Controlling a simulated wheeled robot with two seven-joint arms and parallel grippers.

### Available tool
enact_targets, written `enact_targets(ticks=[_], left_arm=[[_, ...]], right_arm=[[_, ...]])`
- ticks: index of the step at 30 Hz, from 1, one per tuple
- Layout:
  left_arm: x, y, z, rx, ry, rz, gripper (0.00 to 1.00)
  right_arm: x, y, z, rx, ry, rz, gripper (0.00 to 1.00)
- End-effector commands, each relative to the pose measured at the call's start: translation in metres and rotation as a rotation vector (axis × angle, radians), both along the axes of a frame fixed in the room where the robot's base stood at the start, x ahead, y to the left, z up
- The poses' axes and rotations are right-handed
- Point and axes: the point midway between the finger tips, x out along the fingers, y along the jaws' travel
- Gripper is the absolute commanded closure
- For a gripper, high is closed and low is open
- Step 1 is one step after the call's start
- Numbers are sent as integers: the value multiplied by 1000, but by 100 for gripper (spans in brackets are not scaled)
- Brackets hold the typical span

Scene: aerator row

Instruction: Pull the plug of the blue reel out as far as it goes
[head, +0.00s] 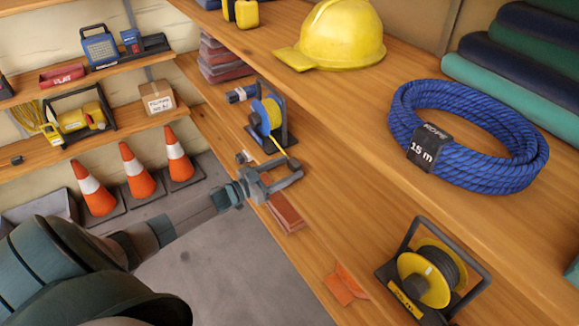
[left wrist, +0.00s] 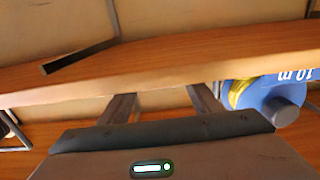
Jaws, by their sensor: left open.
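The blue reel (head: 266,115) stands in a dark frame on the wooden shelf in the head view. A short length of yellow cable (head: 278,146) runs from it down toward my left gripper (head: 272,172). I cannot make out the plug clearly; the cable's end is lost near the fingers. The left gripper is open, in front of the reel on its near side, with nothing visible held between its fingers. In the left wrist view the blue reel (left wrist: 281,98) is at the right edge, right of the open fingers (left wrist: 160,98). My right gripper is not in view.
A yellow reel (head: 425,280) stands nearer on the same shelf, with an orange piece (head: 346,284) beside it. Reddish blocks (head: 285,213) lie just below the gripper. The upper shelf holds a yellow helmet (head: 335,38) and blue rope (head: 468,140). Orange cones (head: 138,175) stand left.

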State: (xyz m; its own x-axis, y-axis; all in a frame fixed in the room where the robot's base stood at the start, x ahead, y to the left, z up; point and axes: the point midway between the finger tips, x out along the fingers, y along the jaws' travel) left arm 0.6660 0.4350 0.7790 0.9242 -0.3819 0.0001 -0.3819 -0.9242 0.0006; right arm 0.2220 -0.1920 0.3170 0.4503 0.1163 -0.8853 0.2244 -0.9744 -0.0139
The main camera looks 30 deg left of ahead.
Motion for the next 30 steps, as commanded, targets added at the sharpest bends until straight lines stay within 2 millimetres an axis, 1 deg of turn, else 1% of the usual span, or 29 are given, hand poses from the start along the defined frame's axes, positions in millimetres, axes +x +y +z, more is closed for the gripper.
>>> enact_targets(ticks=[3,6,16,17,18,20,21,23,24,30], left_arm=[[9,-3,1,1,0,0,42],[12,-5,0,1,1,-1,42],[13,-6,0,0,1,-1,42],[13,-6,0,0,1,-1,49],[13,-6,0,1,1,-1,59],[13,-6,0,1,1,-1,73],[13,-6,0,0,1,-1,83],[13,-6,0,1,0,-1,97],[13,-6,0,0,1,-1,100],[12,-9,1,0,0,-1,100]], right_arm=[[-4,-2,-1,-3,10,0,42],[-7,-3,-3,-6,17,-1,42],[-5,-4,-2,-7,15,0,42],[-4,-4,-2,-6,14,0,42],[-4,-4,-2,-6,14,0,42],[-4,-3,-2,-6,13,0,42],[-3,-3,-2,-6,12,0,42],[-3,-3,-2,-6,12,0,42],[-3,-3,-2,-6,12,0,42],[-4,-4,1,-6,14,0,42]])
